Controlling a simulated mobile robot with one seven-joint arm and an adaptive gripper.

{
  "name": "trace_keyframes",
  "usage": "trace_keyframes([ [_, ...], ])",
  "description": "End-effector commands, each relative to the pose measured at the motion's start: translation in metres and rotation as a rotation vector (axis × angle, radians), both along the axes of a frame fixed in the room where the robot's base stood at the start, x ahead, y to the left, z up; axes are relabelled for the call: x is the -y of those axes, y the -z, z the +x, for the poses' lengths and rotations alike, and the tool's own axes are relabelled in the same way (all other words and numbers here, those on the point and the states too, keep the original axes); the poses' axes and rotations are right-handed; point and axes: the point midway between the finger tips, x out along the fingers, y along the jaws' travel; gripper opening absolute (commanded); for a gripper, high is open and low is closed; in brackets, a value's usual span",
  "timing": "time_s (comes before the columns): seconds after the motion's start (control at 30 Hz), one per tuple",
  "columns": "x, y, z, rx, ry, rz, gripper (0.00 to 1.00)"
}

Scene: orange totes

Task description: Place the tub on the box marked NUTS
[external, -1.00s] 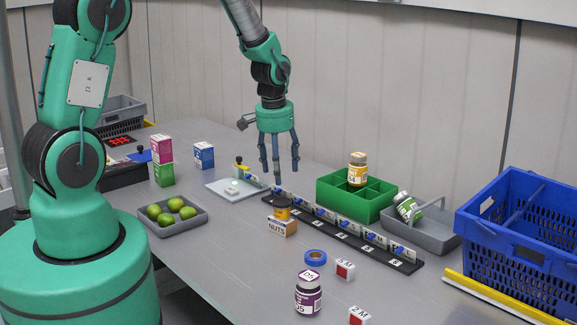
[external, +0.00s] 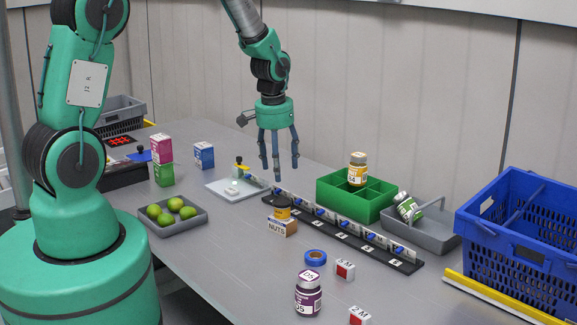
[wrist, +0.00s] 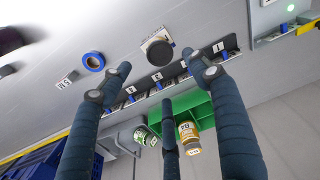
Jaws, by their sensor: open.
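The tub (external: 282,209), orange-yellow with a black lid, stands upright on top of the box marked NUTS (external: 283,228). In the wrist view, the tub's dark round lid (wrist: 157,52) hides most of the box, and only part of the box's lettered face (wrist: 152,33) shows. My gripper (external: 277,172) is open and empty, its fingers pointing down. It hangs in the air above and apart from the tub. In the wrist view its three fingers (wrist: 158,88) are spread with nothing between them.
A black numbered rack (external: 345,235) runs close beside the box. Behind it are a green divided crate (external: 332,204) holding a jar and a grey tray (external: 440,240). Blue tape (external: 315,258) and a purple-labelled jar (external: 308,294) stand in front.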

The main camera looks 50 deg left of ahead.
Motion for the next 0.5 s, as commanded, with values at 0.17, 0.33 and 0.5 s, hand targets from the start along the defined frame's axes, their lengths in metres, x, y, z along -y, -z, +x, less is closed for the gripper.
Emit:
trace_keyframes([
  [0.17, 0.002, -0.015, -0.002, 0.012, 0.005, 0.002, 0.62],
  [0.33, 0.007, -0.048, -0.010, 0.034, 0.020, 0.005, 0.62],
  [0.5, 0.015, -0.094, -0.026, 0.068, 0.042, 0.010, 0.62],
])
